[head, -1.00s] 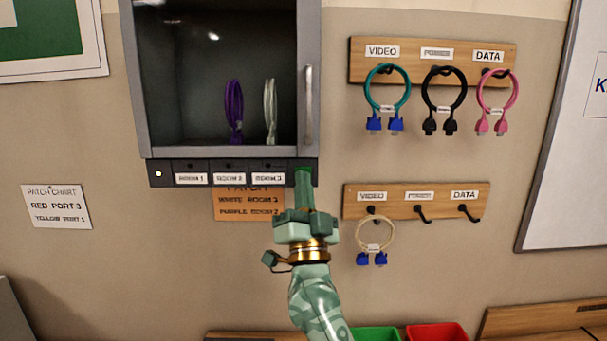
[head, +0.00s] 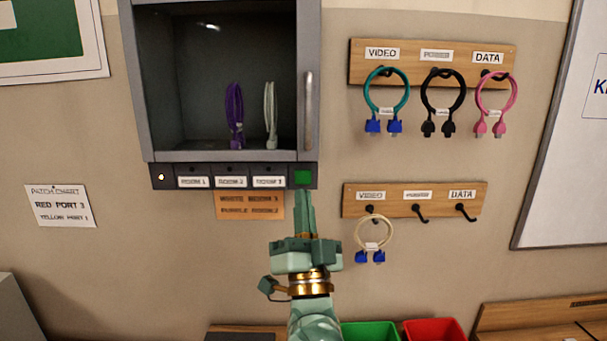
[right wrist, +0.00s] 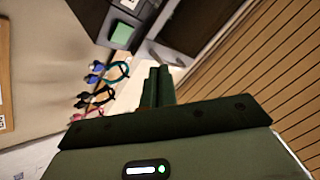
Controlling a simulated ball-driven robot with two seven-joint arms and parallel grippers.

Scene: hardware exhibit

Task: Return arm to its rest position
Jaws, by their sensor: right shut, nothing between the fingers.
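My right gripper (head: 305,212) points up in the lower middle of the head view, its fingers together and empty. Its tips are just below the green square button (head: 303,177) at the right end of the cabinet's lower panel. In the right wrist view the closed fingers (right wrist: 158,86) show in the middle, and the green button (right wrist: 121,32) shows at upper left, apart from them. My left gripper is not in view.
The grey cabinet (head: 309,60) holds a purple cable (head: 234,112) and a white cable (head: 270,115). Two hook boards (head: 440,90) hang on the right wall with looped cables. A green bin (head: 370,332) and a red bin (head: 435,330) stand below.

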